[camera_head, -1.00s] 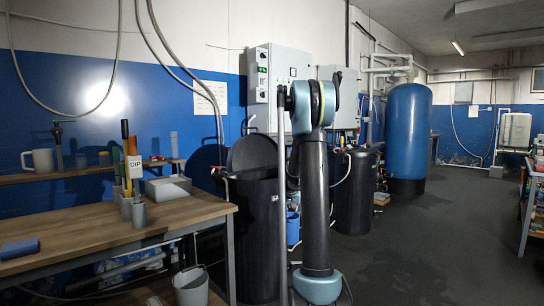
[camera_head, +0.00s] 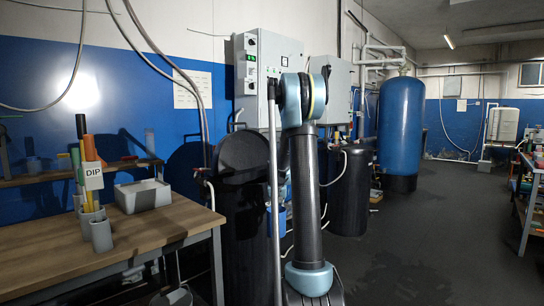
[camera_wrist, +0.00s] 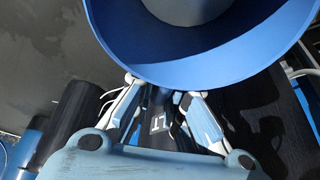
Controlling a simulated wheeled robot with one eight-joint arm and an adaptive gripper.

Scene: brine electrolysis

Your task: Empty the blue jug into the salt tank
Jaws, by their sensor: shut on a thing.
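The blue jug (camera_wrist: 200,68) fills the top of the wrist view. Its round rim and blue inner wall show, with a pale grey patch inside that I cannot identify. My gripper (camera_wrist: 157,90) is shut on the jug's near side. In the head view my arm hides the gripper. A tall dark tank (camera_head: 248,240) stands left of my arm with a round dark lid raised behind it. A second dark tank (camera_head: 352,195) stands to the right, behind my arm. No label in the head view tells which is the salt tank.
A wooden bench (camera_head: 150,236) at the left holds a grey tray (camera_head: 143,196) and cups with coloured tubes. Control boxes (camera_head: 270,68) hang on the wall. A big blue vessel (camera_head: 401,125) stands further back. Open floor lies at the right, before a shelf (camera_head: 530,200).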

